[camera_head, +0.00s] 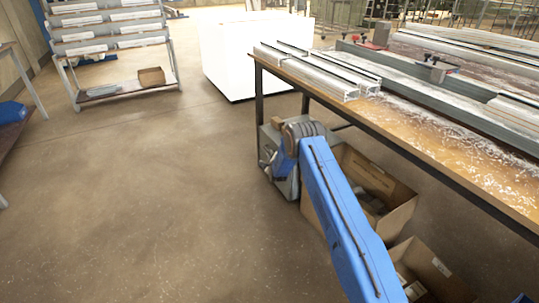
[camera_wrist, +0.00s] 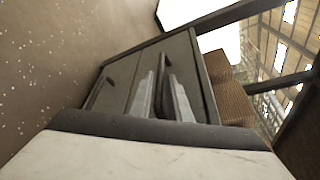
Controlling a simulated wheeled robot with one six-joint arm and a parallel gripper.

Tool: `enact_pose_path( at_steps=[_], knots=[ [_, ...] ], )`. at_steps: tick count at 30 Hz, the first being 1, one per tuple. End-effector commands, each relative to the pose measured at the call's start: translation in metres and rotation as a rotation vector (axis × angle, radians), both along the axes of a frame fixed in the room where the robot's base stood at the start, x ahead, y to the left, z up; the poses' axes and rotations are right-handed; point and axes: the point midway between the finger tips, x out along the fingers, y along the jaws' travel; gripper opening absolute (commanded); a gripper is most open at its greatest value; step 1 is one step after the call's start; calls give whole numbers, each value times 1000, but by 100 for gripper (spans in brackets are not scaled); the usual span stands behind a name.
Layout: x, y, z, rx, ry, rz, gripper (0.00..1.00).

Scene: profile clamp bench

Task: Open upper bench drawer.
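The grey drawer cabinet (camera_head: 281,187) stands under the bench (camera_head: 440,140), partly hidden by my blue arm in the head view. In the wrist view its front is tilted, with the floor to the left. The upper drawer (camera_wrist: 190,62) is on the right side of that front, and the lower drawer (camera_wrist: 114,82) with its dark handle is on the left. Both look closed. My gripper (camera_wrist: 163,76) is at the upper drawer, its two pale fingers apart on either side of the dark upper handle (camera_wrist: 164,90). I cannot tell whether they touch it.
Cardboard boxes (camera_head: 401,216) stand under the bench beside the cabinet. Metal profiles (camera_head: 320,75) lie on the bench top above. A white block (camera_head: 243,55) stands behind, and a rack (camera_head: 110,50) at the back left. The floor left of the cabinet is clear.

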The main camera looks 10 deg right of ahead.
Motion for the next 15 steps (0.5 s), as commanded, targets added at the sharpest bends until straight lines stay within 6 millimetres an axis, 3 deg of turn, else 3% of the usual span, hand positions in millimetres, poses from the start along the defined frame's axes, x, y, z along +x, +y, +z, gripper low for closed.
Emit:
enact_pose_path(
  at_steps=[6, 15],
  knots=[
    [19, 0, -5, 0, 1, 0, 17],
    [24, 0, -5, 0, 0, 0, 17]
  ],
)
